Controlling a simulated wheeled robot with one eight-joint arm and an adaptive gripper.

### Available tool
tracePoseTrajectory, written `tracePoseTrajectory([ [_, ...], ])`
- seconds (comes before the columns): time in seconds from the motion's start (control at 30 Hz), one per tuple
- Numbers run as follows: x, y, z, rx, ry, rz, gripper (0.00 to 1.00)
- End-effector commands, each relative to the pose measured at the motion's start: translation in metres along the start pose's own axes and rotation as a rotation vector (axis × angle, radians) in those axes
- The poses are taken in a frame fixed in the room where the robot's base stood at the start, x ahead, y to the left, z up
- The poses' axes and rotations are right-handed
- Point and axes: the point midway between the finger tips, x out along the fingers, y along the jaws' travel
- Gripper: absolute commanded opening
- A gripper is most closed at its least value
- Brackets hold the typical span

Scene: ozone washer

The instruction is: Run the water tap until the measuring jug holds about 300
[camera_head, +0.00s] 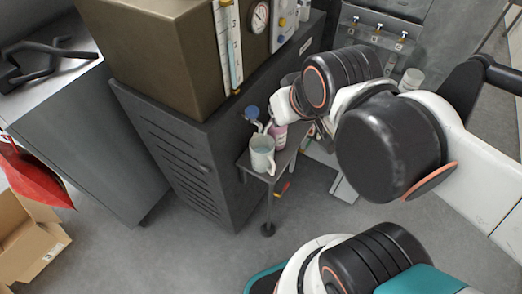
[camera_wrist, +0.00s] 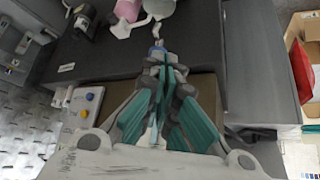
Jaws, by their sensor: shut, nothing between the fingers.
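The measuring jug (camera_head: 262,154), pale with a handle, stands upright on a small grey shelf (camera_head: 250,165) beside the dark cabinet. Its water level and markings are not readable. A round blue tap knob (camera_head: 252,112) shows just above the jug, on the cabinet side. In the wrist view, my gripper (camera_wrist: 158,62) is shut and empty, with its fingertips close to a small blue part (camera_wrist: 158,46), probably the knob; contact cannot be told. A pale rounded thing at the top edge, likely the jug (camera_wrist: 159,7), is cut off. My arm hides the gripper's fingers in the head view.
A pink bottle (camera_head: 279,137) stands close by the jug. The brown box (camera_head: 165,65) with a gauge (camera_head: 260,17) sits on the dark cabinet (camera_head: 180,150). Cardboard boxes (camera_head: 30,235) lie at lower left. The floor between is clear.

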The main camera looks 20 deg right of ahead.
Motion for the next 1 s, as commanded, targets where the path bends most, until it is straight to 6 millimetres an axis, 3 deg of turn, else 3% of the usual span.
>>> tracePoseTrajectory([
  [0.2, 0.0, 0.0, -0.002, -0.004, -0.004, 0.0, 0.0],
  [0.37, -0.004, 0.0, -0.014, -0.037, -0.037, -0.002, 0.0],
  [0.67, -0.004, -0.001, -0.058, -0.179, -0.174, -0.021, 0.0],
  [1.0, 0.011, -0.002, -0.103, -0.349, -0.336, -0.071, 0.0],
])
